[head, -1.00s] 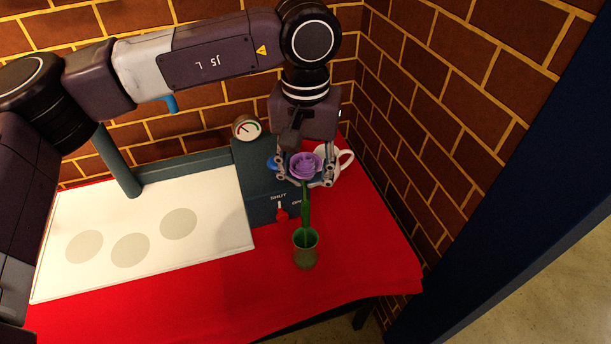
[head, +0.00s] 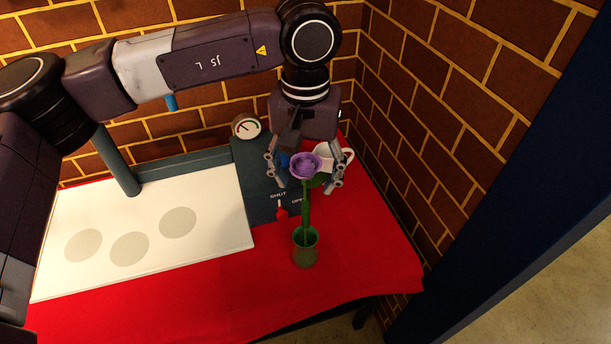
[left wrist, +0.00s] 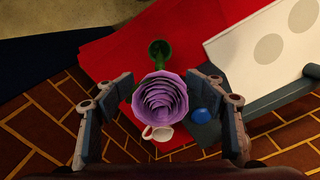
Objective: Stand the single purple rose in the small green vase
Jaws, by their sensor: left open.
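The purple rose (head: 305,166) stands upright with its green stem going down into the mouth of the small green vase (head: 305,254). The vase stands on the red cloth. My left gripper (head: 305,185) is open around the bloom, with a finger on each side and apart from it. In the left wrist view the bloom (left wrist: 160,100) lies between the spread fingers, and the vase (left wrist: 159,48) shows beyond it. The stem's lower end is hidden inside the vase. My right gripper is not in view.
A grey box with a gauge (head: 246,127) and a red lever (head: 282,212) stands left of the rose. A white cup (head: 343,158) is behind it. A white board (head: 140,257) with grey circles lies left. The red cloth (head: 370,240) is clear right of the vase.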

